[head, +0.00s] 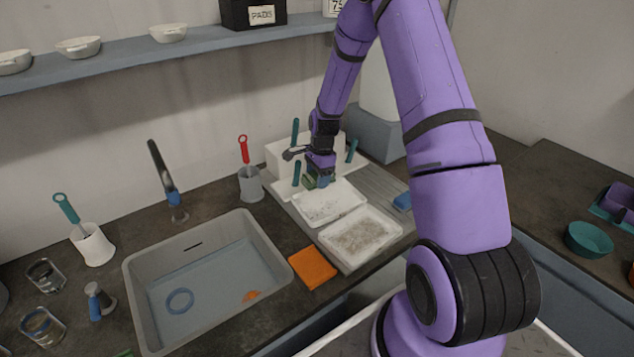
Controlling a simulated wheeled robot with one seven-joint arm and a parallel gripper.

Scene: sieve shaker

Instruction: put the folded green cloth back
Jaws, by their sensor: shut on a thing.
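My gripper (316,181) points down over the back of the ribbed grey board, right of the sink. It is shut on a small green thing, which looks like the folded green cloth (308,182). Only a little of the cloth shows beside the jaws; the rest is hidden by the gripper. The cloth is just behind a white tray (318,217). I cannot tell whether it touches the surface below.
A second tray (395,251) with grainy contents lies in front. An orange folded cloth (312,268) lies beside the sink (136,275). A blue block (402,202) is on the right. Upright teal handles (351,151) and a grey cup (250,186) with a red-handled tool stand near my gripper.

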